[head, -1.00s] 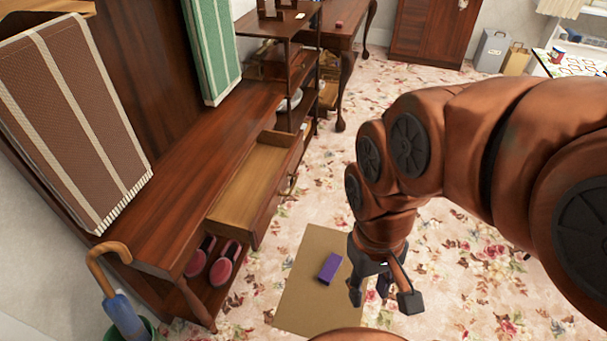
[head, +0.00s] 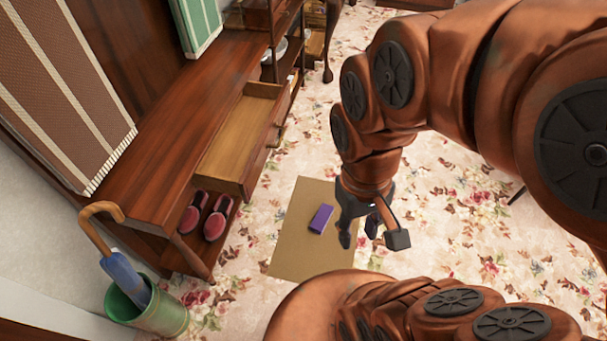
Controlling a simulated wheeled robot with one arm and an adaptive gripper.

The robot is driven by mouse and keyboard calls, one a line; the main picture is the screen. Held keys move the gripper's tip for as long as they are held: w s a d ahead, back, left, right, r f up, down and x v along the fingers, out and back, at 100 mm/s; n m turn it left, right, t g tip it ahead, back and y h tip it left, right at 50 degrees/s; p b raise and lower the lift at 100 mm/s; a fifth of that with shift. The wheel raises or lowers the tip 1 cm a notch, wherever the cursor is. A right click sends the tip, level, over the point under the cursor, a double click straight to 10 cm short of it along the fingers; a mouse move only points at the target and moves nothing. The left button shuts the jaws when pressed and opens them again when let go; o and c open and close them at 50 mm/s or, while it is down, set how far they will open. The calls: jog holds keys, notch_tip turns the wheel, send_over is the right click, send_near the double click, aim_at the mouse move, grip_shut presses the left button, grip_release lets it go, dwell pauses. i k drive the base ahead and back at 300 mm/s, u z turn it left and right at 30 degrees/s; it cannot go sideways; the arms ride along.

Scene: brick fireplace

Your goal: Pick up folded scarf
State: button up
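A small purple, block-shaped item (head: 321,218), which may be the folded scarf, lies on a tan mat (head: 294,258) on the floor. At this size I cannot make out its fabric. My gripper (head: 371,236) points down to the right of the purple item in the picture. Its fingers are spread apart, and nothing shows between them. It appears to be above the floor and apart from the item.
A wooden bench (head: 165,130) with a pulled-out drawer (head: 232,148) stands left of the mat. Pink slippers (head: 216,222) sit on its low shelf. A green bin (head: 165,318) holds an umbrella (head: 122,272) at lower left. Flowered carpet (head: 460,230) is open on the right.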

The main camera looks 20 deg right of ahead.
aim_at(321, 219)
jog(key=u, duration=4.05)
jog(key=k, duration=2.5)
jog(key=z, duration=1.4)
